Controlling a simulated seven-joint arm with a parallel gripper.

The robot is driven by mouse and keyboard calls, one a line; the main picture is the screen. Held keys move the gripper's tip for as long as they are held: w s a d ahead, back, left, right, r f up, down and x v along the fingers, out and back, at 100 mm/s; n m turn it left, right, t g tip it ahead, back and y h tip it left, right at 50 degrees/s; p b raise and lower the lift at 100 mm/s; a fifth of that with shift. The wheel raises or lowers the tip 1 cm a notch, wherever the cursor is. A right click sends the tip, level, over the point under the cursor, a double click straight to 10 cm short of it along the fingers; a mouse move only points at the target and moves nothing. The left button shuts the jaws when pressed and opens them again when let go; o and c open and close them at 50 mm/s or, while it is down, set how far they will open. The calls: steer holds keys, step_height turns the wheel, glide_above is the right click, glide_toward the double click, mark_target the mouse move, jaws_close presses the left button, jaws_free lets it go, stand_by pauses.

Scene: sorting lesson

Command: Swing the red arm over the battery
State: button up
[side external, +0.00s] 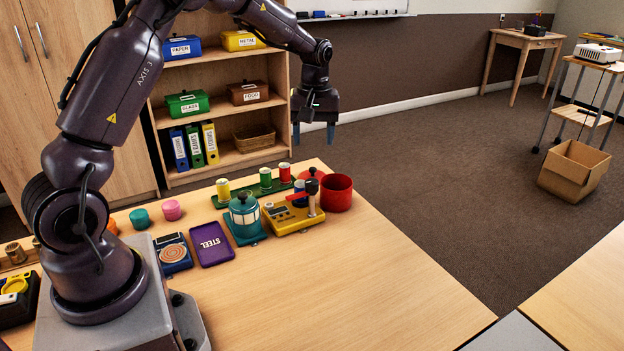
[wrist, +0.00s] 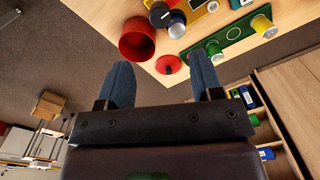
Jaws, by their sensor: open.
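The yellow tester (side external: 290,218) sits on the table with a small display. Its red arm (side external: 298,196) reaches toward a post with a black knob (side external: 312,187); the knob also shows in the wrist view (wrist: 160,14). A blue cylinder, apparently the battery (side external: 299,185), stands behind the red arm in the side view, partly hidden. In the wrist view a blue cylinder with a silvery end (wrist: 177,30) is beside the knob. I cannot tell if the arm is over it. My gripper (side external: 313,132) is open and empty, high above and beyond the table's far edge.
A red bin (side external: 337,194) stands right of the tester, with a red lid (wrist: 168,64) near it. A green tray (side external: 248,193) holds upright cylinders behind. A teal lantern-like pot (side external: 244,214) is left of the tester. The table's front right is clear.

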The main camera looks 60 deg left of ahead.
mark_target(312, 181)
step_height(312, 181, down, 11)
steer(key=shift+s+f, duration=0.1)
steer(key=shift+s, duration=0.05)
steer(key=c, duration=0.9)
